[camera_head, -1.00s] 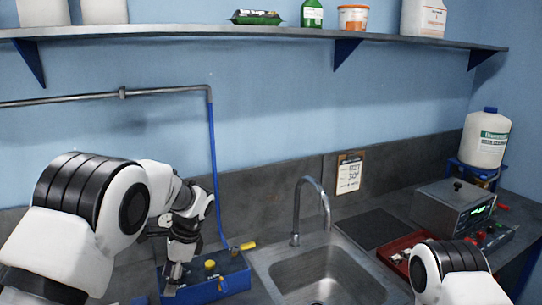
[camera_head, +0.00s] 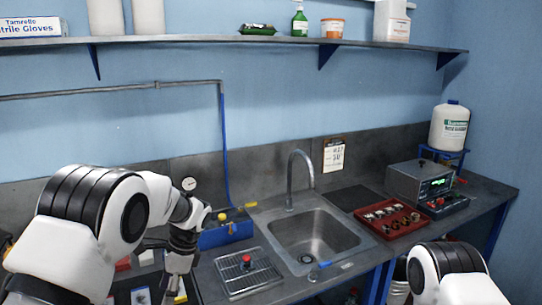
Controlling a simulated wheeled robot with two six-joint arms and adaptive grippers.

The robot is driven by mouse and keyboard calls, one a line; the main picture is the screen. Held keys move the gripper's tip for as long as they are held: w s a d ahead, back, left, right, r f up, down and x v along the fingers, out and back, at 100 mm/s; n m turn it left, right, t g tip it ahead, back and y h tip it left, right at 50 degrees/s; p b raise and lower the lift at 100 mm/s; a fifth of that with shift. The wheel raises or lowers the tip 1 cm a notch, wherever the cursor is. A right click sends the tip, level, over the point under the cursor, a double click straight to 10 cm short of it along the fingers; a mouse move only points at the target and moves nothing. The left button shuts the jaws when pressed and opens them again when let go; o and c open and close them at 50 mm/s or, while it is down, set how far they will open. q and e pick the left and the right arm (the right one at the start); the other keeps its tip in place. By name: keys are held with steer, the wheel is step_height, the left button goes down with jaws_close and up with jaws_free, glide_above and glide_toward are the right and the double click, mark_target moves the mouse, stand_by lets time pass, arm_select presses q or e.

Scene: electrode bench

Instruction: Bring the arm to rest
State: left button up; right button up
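My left gripper (camera_head: 172,288) points down over the left part of the bench, in front of the blue box with yellow knobs (camera_head: 226,234). Its fingers are small and partly hidden at the lower edge, so I cannot tell whether they are open or shut. My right arm (camera_head: 455,275) shows only as white and black links at the lower right; its gripper is out of view.
A steel sink (camera_head: 312,244) with a tall tap (camera_head: 291,180) sits mid-bench. A drain plate with a red knob (camera_head: 247,270) is left of it. A red tray of several parts (camera_head: 393,219), a meter box (camera_head: 420,182) and a white jug (camera_head: 449,128) stand at right.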

arm_select(q)
steer(key=s+a+f+n+g+h+b, duration=0.1)
steer(key=s+f+g+b, duration=0.15)
steer(key=s+f, duration=0.9)
steer(key=s+a+f+n+g+h+b, duration=0.1)
steer(key=s+f+g+b, duration=0.15)
steer(key=s+f, duration=0.95)
steer(key=s+d+f+n+t+h+b, duration=0.1)
steer(key=s+f+n+t+h+b, duration=0.1)
steer(key=s+f+n+t, duration=0.5)
steer(key=s+f+n, duration=0.3)
steer(key=n, duration=0.2)
arm_select(e)
step_height(320, 180, down, 8)
steer(key=w, duration=0.1)
steer(key=shift+w, duration=0.15)
arm_select(q)
steer(key=shift+s+f, duration=0.1)
